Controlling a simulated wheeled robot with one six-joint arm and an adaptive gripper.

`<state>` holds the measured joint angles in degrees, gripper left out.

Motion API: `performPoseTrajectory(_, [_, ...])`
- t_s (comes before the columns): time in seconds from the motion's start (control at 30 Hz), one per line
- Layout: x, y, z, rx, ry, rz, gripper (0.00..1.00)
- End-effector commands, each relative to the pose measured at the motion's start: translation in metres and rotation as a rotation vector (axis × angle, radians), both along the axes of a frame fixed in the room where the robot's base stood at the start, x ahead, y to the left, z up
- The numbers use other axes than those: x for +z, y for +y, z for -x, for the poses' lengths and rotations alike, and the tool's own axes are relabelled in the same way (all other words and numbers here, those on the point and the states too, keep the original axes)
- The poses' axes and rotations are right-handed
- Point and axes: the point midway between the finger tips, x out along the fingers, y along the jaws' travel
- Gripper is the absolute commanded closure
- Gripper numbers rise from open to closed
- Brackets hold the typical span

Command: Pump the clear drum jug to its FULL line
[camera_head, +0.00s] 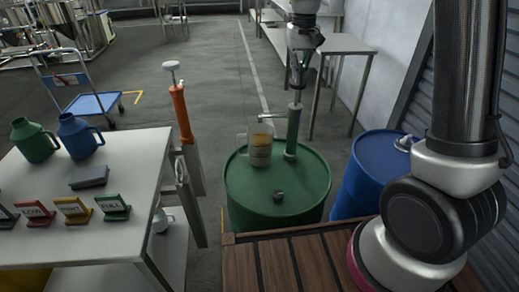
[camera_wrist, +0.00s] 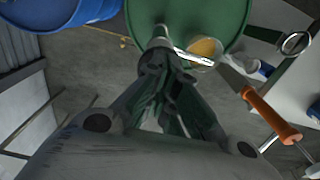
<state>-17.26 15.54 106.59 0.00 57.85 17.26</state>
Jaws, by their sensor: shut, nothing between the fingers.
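The clear jug (camera_head: 260,149) stands on the green drum (camera_head: 250,205), with amber liquid showing inside. Its FULL line is too small to make out. A green pump (camera_head: 293,130) rises from the drum just right of the jug. My gripper (camera_head: 297,86) is shut and empty, pointing down at the top of the pump. I cannot tell whether it touches the pump. In the wrist view my gripper (camera_wrist: 158,50) is over the drum (camera_wrist: 185,18), and the jug (camera_wrist: 206,50) is beside the pump's pale spout (camera_wrist: 192,57).
A white table (camera_head: 90,240) at left holds a green jug (camera_head: 33,140), a blue jug (camera_head: 78,137) and several small signs, one a green FULL sign (camera_head: 113,208). An orange pump (camera_head: 182,112) stands beside it. A blue drum (camera_head: 365,170) is at right.

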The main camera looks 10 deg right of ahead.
Motion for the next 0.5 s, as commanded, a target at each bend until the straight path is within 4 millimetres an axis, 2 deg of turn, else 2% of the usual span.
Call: performPoseTrajectory(0.5, [-0.012,0.0,0.0,0.0,0.001,0.0,1.0])
